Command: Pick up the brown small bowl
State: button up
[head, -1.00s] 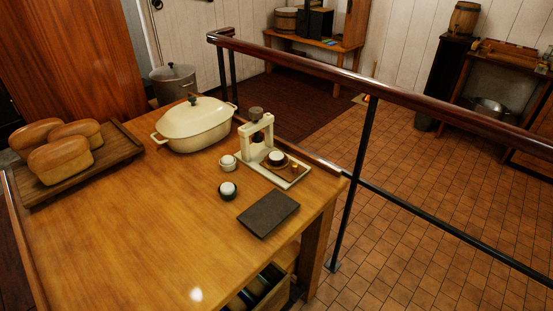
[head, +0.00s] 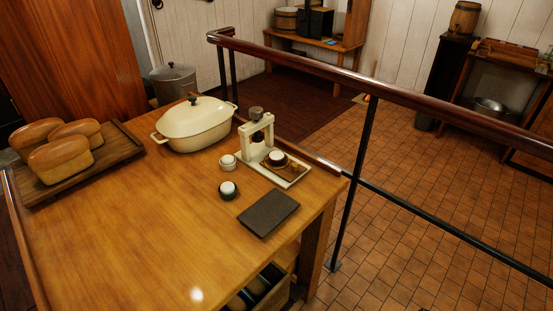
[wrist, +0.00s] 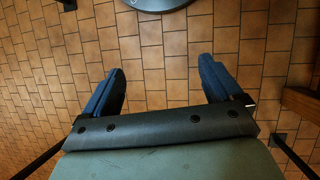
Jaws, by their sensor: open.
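No bowl stands out as clearly brown. Several small round vessels are on the wooden table (head: 130,235) in the head view. A dark one with a pale inside (head: 228,191) stands on the bare wood. A pale one (head: 228,163) stands just behind it. Another dark-sided one with a pale inside (head: 277,158) sits on the tray of a cream press, with something brown around or under it; I cannot tell which is the bowl. My gripper (wrist: 160,82) shows only in the wrist view, open and empty above the tiled floor, with no bowl in sight.
The cream press (head: 257,137) and a dark flat slab (head: 268,213) are near the table's right edge. A lidded cream pot (head: 196,125) stands behind. Loaves lie on a board (head: 110,160) at left. A railing (head: 390,88) runs beyond the table. The table's front left is clear.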

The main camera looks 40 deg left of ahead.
jog(key=w+a+r+n+t, duration=0.1)
jog(key=w+a+r+t, duration=0.3)
jog(key=w+a+r, duration=1.75)
notch_tip(320, 180, up, 36)
jog(key=m+y, duration=0.2)
send_over(276, 154)
jog(key=shift+t, duration=0.4)
jog(key=f, duration=0.8)
jog(key=shift+w+f, duration=0.2)
jog(key=shift+f, duration=0.05)
jog(key=shift+s+d+f, duration=0.1)
jog(key=shift+s+f, duration=0.05)
jog(key=shift+f, duration=1.15)
jog(key=shift+s+d+f, duration=0.1)
jog(key=shift+f, duration=1.2)
jog(key=c, duration=1.3)
